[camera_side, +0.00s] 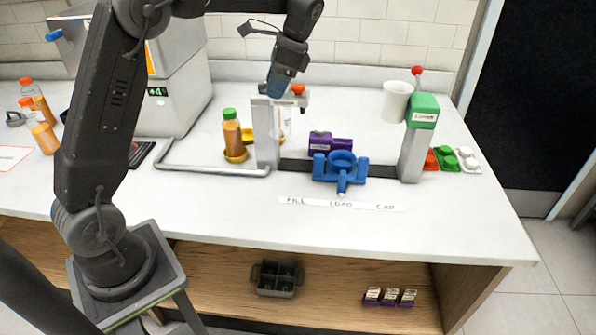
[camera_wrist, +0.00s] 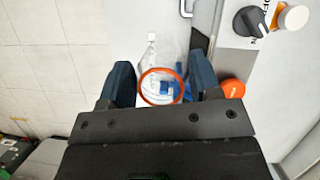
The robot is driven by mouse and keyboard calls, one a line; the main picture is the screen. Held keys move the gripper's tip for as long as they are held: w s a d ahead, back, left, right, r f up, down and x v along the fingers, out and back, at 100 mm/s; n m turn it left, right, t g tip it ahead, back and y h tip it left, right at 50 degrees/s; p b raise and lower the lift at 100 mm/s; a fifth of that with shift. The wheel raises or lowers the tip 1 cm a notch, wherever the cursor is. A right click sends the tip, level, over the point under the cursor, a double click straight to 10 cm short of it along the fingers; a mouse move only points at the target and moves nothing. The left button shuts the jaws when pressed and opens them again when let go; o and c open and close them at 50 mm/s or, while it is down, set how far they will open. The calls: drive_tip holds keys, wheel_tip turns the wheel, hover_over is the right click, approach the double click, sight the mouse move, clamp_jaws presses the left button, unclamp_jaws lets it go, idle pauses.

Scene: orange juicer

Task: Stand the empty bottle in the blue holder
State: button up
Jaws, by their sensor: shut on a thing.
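My gripper (camera_side: 280,85) is high beside the grey filling post, with its fingers pointing down. In the wrist view its two dark blue fingers (camera_wrist: 161,88) are closed in on the clear empty bottle, whose orange-red ring (camera_wrist: 160,72) shows between them. In the side view the clear bottle (camera_side: 285,122) is faint and hangs upright below the fingers. The blue holder (camera_side: 341,172), with a round ring and side arms, sits on the dark track to the right of and lower than the bottle. Blue parts show behind the bottle in the wrist view.
The filling post (camera_side: 266,140) stands close to the bottle. A purple block (camera_side: 330,142) lies behind the holder. A green-topped capping post (camera_side: 411,150) with a white cup stands at right. A filled green-capped bottle (camera_side: 231,135) stands at left. The counter front is clear.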

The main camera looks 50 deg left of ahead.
drive_tip(key=s+d+f+n+h, duration=0.1)
drive_tip(key=d+f+n, duration=0.2)
drive_tip(key=d+f, duration=0.35)
drive_tip(key=d+f+n+h, duration=0.1)
drive_tip(key=d+f+n, duration=0.25)
drive_tip(key=f, duration=0.65)
wheel_tip(320, 180, up, 14)
drive_tip(key=w+a+n+t+h, duration=0.15)
drive_tip(key=w+n+t, duration=0.25)
drive_tip(key=w+n, duration=0.85)
drive_tip(key=w+a+n+t+h, duration=0.1)
drive_tip(key=w+a+n+t, duration=0.25)
drive_tip(key=w+n, duration=0.95)
drive_tip(key=s+f+n, duration=0.4)
drive_tip(key=s+f, duration=0.1)
drive_tip(key=f, duration=0.4)
drive_tip(key=shift+d+f+n, duration=0.3)
drive_tip(key=shift+f+n, duration=0.05)
drive_tip(key=shift+n, duration=0.05)
drive_tip(key=shift+f+t, duration=0.25)
drive_tip(key=shift+f, duration=1.65)
